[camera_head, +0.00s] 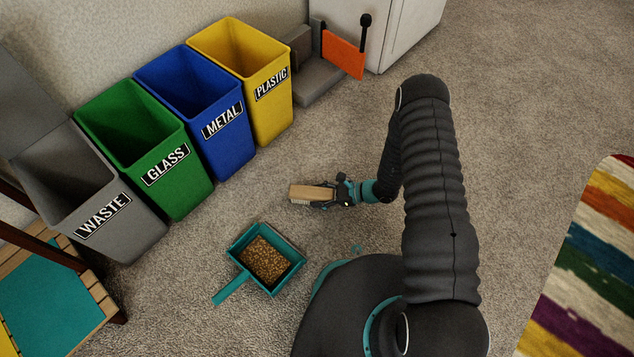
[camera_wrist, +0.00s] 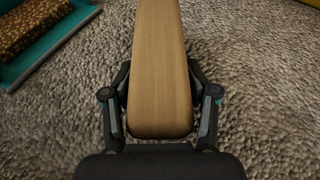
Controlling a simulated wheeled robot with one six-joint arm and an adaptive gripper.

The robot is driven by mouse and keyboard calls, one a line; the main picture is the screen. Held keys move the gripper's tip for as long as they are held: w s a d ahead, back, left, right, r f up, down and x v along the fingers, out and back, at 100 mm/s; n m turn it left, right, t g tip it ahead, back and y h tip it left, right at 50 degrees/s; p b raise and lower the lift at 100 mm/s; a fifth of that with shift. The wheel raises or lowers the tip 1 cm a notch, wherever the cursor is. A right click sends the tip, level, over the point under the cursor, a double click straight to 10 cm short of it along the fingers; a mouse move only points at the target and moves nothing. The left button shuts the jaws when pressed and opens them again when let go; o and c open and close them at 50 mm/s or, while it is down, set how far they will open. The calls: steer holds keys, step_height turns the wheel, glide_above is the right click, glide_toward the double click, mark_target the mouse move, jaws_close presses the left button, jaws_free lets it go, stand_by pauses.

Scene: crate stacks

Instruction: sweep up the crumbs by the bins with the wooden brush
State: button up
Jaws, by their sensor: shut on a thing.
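The wooden brush (camera_head: 311,192) has a tan wooden back and pale bristles along its lower edge. My gripper (camera_head: 345,190) is shut on one end of it, and the brush points left toward the bins, over the carpet. In the wrist view the brush (camera_wrist: 160,65) runs up the middle between the two fingers (camera_wrist: 161,100). I cannot tell if its bristles touch the carpet. The brown crumbs (camera_head: 264,259) lie heaped inside a teal dustpan (camera_head: 292,278) on the floor. The dustpan (camera_wrist: 60,50) and crumbs (camera_wrist: 28,22) also show at the wrist view's upper left.
Four bins stand along the wall: grey waste (camera_head: 133,238), green glass (camera_head: 190,190), blue metal (camera_head: 232,150) and yellow plastic (camera_head: 276,110). A grey and orange object (camera_head: 343,54) stands behind. A striped rug (camera_head: 590,270) lies right. Carpet between bins and brush is clear.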

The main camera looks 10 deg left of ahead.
steer(key=shift+s+d+p, duration=0.3)
steer(key=shift+s+d, duration=0.45)
steer(key=shift+d, duration=0.1)
steer(key=shift+s+d+r+p, duration=0.15)
steer(key=shift+r+p, duration=0.1)
steer(key=shift+p, duration=0.15)
steer(key=shift+w+a+f+b, duration=0.15)
steer(key=shift+w+a+b, duration=0.1)
steer(key=shift+a, duration=0.2)
steer(key=shift+w+a+f+b, duration=0.15)
steer(key=shift+a+b, duration=0.1)
steer(key=shift+a, duration=0.15)
steer(key=shift+w+a+b, duration=0.35)
steer(key=shift+w+a, duration=0.35)
steer(key=shift+w+a+r+p, duration=0.1)
steer(key=shift+r+p, duration=0.25)
steer(key=shift+r, duration=1)
step_height(320, 180, up, 2)
steer(key=shift+r+p, duration=0.1)
steer(key=shift+p, duration=0.75)
steer(key=shift+r+p, duration=0.95)
steer(key=shift+r, duration=0.8)
